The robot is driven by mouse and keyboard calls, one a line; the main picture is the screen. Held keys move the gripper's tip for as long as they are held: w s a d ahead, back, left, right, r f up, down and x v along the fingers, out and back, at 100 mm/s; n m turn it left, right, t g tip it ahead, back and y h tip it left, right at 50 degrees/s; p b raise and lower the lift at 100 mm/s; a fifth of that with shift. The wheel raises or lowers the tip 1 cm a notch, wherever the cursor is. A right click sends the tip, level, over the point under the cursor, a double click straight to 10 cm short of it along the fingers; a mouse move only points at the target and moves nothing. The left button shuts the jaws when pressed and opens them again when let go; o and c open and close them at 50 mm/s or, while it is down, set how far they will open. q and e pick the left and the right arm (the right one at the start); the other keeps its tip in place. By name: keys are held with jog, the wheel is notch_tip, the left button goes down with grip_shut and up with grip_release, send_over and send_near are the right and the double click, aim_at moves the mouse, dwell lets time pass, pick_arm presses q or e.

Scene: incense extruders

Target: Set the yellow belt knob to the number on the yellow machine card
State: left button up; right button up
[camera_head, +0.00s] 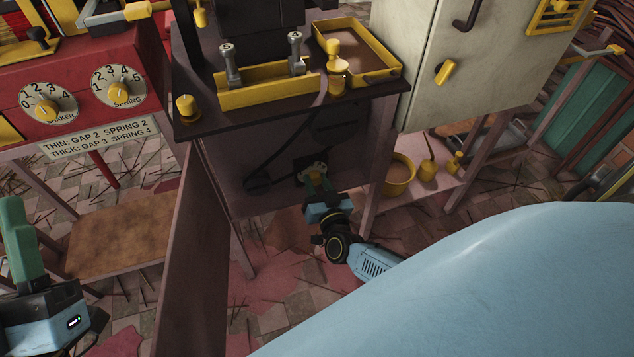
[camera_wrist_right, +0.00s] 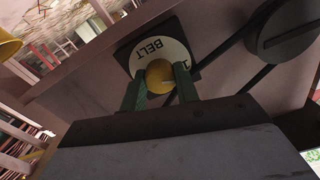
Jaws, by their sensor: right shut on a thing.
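The yellow belt knob (camera_wrist_right: 160,76) sits on a round white dial (camera_wrist_right: 171,52) lettered BELT, on a dark square plate. A single numeral, which looks like a 1, shows at the dial's right; the rest is hidden. My right gripper (camera_wrist_right: 160,92) is shut on the knob, one green finger on each side. In the head view, my right gripper (camera_head: 317,186) reaches the dial low on the dark machine's front panel (camera_head: 270,165). My left gripper (camera_head: 18,240) is at the lower left, away from the machines; its finger gap is unclear. I cannot make out a yellow machine card.
A red machine (camera_head: 75,75) at left has two numbered dials and a white card (camera_head: 98,137) reading THIN and THICK settings. Yellow trays stand on the dark machine's top. A black belt and pulley (camera_wrist_right: 290,30) run beside the dial. A pale cabinet (camera_head: 425,75) stands right.

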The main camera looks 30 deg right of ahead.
jog(key=m, duration=0.3)
pick_arm(q)
jog(key=shift+s+a+r+t+b, duration=0.1)
jog(key=shift+s+r+t+b, duration=0.05)
jog(key=shift+s+t+b, duration=0.3)
pick_arm(e)
jog(key=shift+m, duration=1.9)
pick_arm(q)
jog(key=shift+w, duration=0.1)
jog(key=shift+r, duration=0.2)
pick_arm(e)
jog(key=o, duration=1)
